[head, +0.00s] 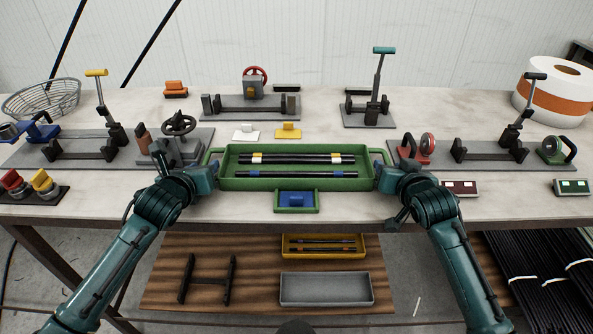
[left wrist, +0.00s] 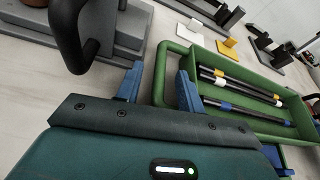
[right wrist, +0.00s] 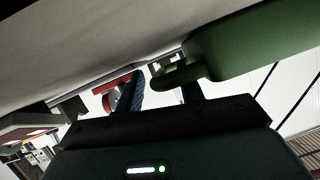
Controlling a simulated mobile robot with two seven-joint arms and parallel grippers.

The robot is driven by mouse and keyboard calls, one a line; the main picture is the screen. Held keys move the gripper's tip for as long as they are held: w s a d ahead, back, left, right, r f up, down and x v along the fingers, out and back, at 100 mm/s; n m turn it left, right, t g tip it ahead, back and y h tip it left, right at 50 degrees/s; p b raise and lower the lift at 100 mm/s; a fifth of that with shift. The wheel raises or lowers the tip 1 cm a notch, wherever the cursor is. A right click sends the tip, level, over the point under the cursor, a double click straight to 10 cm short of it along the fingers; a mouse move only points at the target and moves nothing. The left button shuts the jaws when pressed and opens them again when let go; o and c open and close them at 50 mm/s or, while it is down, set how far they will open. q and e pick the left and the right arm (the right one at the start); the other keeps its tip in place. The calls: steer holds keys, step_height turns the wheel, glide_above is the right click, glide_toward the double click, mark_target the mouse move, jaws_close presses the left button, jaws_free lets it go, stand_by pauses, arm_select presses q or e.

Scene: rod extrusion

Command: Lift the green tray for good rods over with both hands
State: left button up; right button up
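The green tray (head: 230,180) lies on the table in the head view and holds several dark rods with white, yellow and blue bands. A loop handle stands at each end. My left gripper (head: 207,168) is at the left handle. In the left wrist view its blue fingers (left wrist: 157,88) are apart, with the tray's handle (left wrist: 160,70) between them. My right gripper (head: 382,172) is at the right handle. In the right wrist view its fingers (right wrist: 162,95) are apart, and the handle (right wrist: 178,76) shows between them; contact is unclear.
A small green tray with a blue block (head: 296,199) sits just in front. A hand-wheel fixture (head: 178,125) stands near my left gripper, and red-framed gauges (head: 415,148) near my right. White and yellow blocks (head: 288,131) lie behind. A yellow tray (head: 290,255) and grey bin (head: 325,289) are below.

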arm_select(q)
steer(key=shift+c, duration=0.4)
arm_select(e)
steer(key=shift+c, duration=0.4)
arm_select(q)
jaws_close()
arm_select(e)
jaws_close()
